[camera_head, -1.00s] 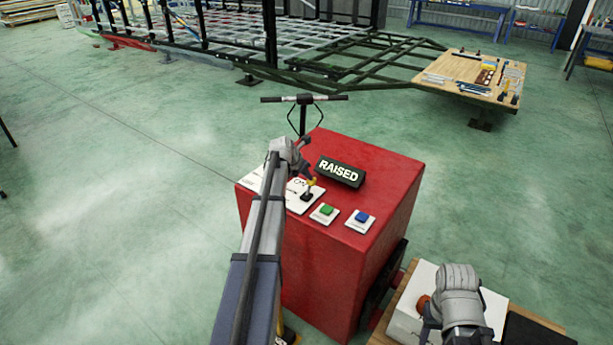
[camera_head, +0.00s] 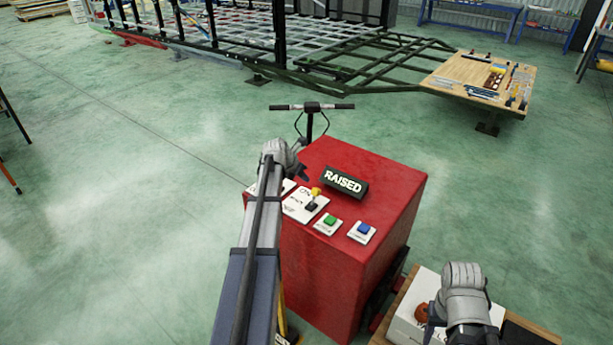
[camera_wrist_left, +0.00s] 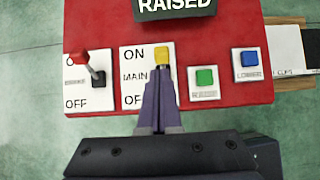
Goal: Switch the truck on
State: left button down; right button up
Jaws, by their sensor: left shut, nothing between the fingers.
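The red truck (camera_head: 385,195) has a panel on top with a main switch, a lever with a yellow knob (camera_head: 315,191) on a white ON/OFF plate. In the left wrist view the yellow knob (camera_wrist_left: 162,54) sits beside ON, just beyond my fingertips; its lower part is hidden. My left gripper (camera_head: 303,173) is shut and empty, above the panel's left part. Its fingers in the left wrist view (camera_wrist_left: 158,88) point at the knob; I cannot tell whether they touch. A red-tipped brake lever (camera_wrist_left: 82,58) stands to the left. My right gripper (camera_head: 434,318) is at the lower right, its jaws unclear.
A green button (camera_head: 330,220) and a blue button (camera_head: 363,228) sit right of the main switch. A sign (camera_head: 345,183) behind reads RAISED. A handlebar (camera_head: 312,107) rises behind the truck.

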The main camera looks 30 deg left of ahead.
pick_arm(q)
jog(key=r+p, duration=0.1)
jog(key=r, duration=0.1)
jog(key=s+r+p, duration=0.1)
jog(key=r+p, duration=0.1)
pick_arm(e)
notch_tip(320, 180, up, 4)
jog(key=shift+r, duration=0.1)
pick_arm(q)
jog(key=s+d+f+m+g, duration=0.1)
jog(key=s+d+m+g, duration=0.15)
jog(key=d+m, duration=0.6)
jog(key=s+d+f+m+g, duration=0.1)
jog(key=s+d+m, duration=0.35)
jog(key=d, duration=0.65)
jog(key=s+d+f+m+g, duration=0.1)
jog(key=s+d+m, duration=0.2)
jog(key=d+m, duration=0.55)
jog(key=s+d+m+g+y, duration=0.2)
jog(key=s+d+m+g, duration=0.1)
jog(key=s+d+m, duration=1.2)
jog(key=s+f+m, duration=0.1)
jog(key=s+m, duration=0.1)
jog(key=s, duration=0.1)
